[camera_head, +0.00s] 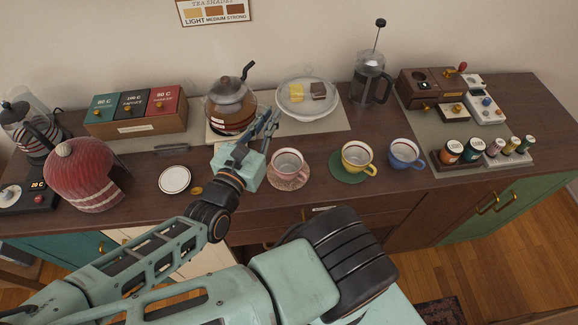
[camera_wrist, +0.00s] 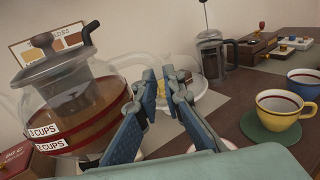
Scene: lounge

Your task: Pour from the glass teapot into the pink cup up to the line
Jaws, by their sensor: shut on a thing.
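The glass teapot (camera_head: 229,116) stands upright at the back middle of the counter, with brown liquid inside and a dark lid and handle on top. In the wrist view the teapot (camera_wrist: 75,108) fills the left side, with red bands and cup labels. My gripper (camera_head: 272,122) is at the teapot's right side. In the wrist view my gripper's fingers (camera_wrist: 166,84) are closed together beside the glass, apparently on the teapot's clear handle, which is hard to make out. The pink cup (camera_head: 287,163) sits on a round coaster in front and right of my gripper. Its line cannot be made out.
A yellow cup (camera_head: 357,157) on a green coaster and a blue cup (camera_head: 405,154) stand right of the pink cup. A plate (camera_head: 322,111) with sweets and a French press (camera_head: 371,80) stand behind. A red cozy (camera_head: 84,176) and small white saucer (camera_head: 174,180) are left.

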